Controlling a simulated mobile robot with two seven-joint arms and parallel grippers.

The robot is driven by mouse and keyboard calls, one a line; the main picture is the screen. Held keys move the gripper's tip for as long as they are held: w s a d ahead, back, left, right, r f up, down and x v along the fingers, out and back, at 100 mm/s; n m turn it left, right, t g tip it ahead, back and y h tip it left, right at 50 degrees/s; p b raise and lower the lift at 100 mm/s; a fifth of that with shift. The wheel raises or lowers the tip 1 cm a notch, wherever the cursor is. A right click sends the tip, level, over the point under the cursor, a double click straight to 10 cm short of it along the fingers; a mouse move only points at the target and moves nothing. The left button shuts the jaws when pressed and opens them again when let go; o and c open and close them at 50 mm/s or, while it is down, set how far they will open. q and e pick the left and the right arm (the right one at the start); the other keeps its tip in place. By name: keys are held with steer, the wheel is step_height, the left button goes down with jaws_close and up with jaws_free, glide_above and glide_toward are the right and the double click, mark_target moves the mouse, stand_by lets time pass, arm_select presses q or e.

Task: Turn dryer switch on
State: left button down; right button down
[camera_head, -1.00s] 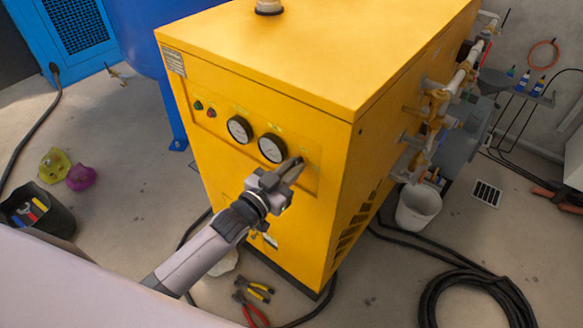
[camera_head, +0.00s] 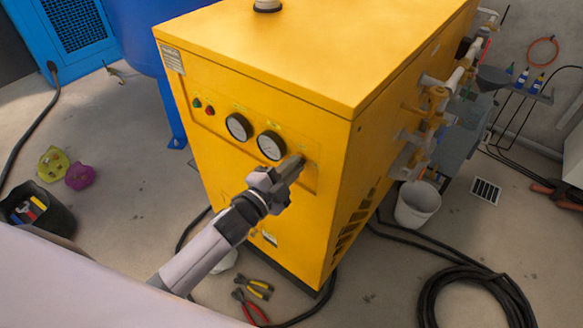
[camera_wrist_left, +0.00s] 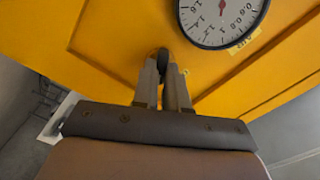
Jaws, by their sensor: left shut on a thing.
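The dryer (camera_head: 260,130) is a large yellow cabinet with a front panel of two round gauges, a green light and a red light. The dryer switch (camera_wrist_left: 163,55) is a small dark knob on that panel, beside a gauge in the left wrist view. My left gripper (camera_head: 298,162) reaches the panel right of the gauges. In the left wrist view my left gripper (camera_wrist_left: 164,66) has its fingers close together on the knob, which is mostly hidden between the tips. The knob's setting cannot be read. My right gripper is not in view.
Pliers (camera_head: 252,300) and black hoses lie on the floor before the dryer. A white bucket (camera_head: 417,205) and pipes with valves (camera_head: 435,105) are at its right side. A dark bin (camera_head: 35,212) stands at the left.

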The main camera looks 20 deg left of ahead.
arm_select(q)
steer(key=m+b, duration=0.1)
steer(key=m, duration=0.4)
steer(key=shift+f+m, duration=0.15)
steer(key=shift+m, duration=0.15)
stand_by(0.5)
steer(key=c, duration=1.2)
jaws_free()
steer(key=shift+o, duration=0.2)
steer(key=shift+s, duration=0.1)
steer(key=v, duration=0.7)
steer(key=shift+b, duration=0.35)
steer(key=s+a+f+n+g+y+p, duration=0.1)
steer(key=s+f+n+g+y, duration=0.1)
steer(key=s+f+n, duration=0.4)
steer(key=s+a+f+n+g+y+p, duration=0.1)
steer(key=s+f+n+g, duration=0.3)
steer(key=s+n, duration=0.7)
step_height(320, 180, down, 2)
steer(key=n+y, duration=0.1)
steer(key=n, duration=0.1)
steer(key=shift+s+a+n+g, duration=0.15)
steer(key=shift+s+n+g, duration=0.05)
steer(key=shift+n+g, duration=0.1)
